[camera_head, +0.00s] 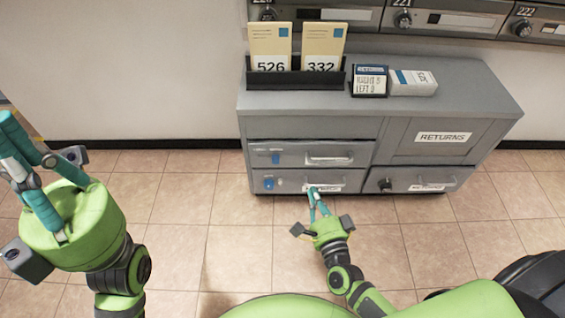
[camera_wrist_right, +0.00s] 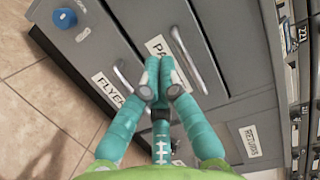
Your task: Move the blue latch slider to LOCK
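Two blue fittings show on the grey cabinet's left drawers: one (camera_head: 275,158) on the upper drawer and a round knob (camera_head: 268,183) on the lower drawer. I cannot tell their markings. The lower knob also shows in the right wrist view (camera_wrist_right: 64,18); the upper fitting does not show there. My right gripper (camera_head: 313,192) is in front of the lower left drawer, right of both blue fittings. Its fingertips (camera_wrist_right: 159,80) are together, with nothing seen between them. My left gripper (camera_head: 8,132) is far left, away from the cabinet, its fingertips close together and empty.
The drawers have bar handles (camera_head: 330,159) and labels, including FLYERS (camera_wrist_right: 108,90). A dark knob (camera_head: 385,184) is on the lower right drawer, below the RETURNS panel (camera_head: 442,138). A black card holder (camera_head: 295,80) and small boxes (camera_head: 412,83) stand on top. Tiled floor is clear.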

